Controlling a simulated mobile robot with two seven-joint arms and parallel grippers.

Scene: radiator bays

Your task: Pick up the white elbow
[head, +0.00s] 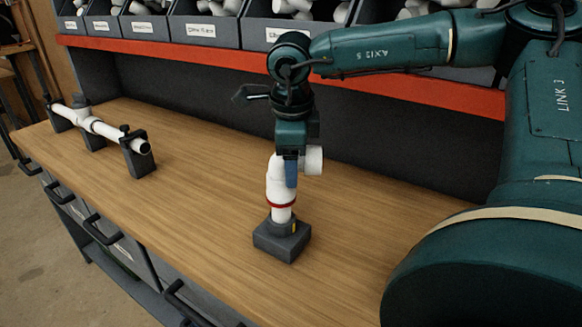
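The white elbow (279,184) stands upright on a short white pipe stub in a dark grey block (282,240) on the wooden bench. Its side opening points right, and a red ring shows at its lower end. My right gripper (291,172) comes down from above onto the elbow's upper part. One blue finger lies in front of the elbow; the other finger is hidden, so I cannot tell whether the grip is closed on it. My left gripper is not in view.
A white pipe assembly (92,125) rests on dark holders at the bench's left. Labelled grey bins (205,30) with white fittings stand on a shelf with a red edge (180,52) behind. The bench (190,185) is clear between the holders and the block.

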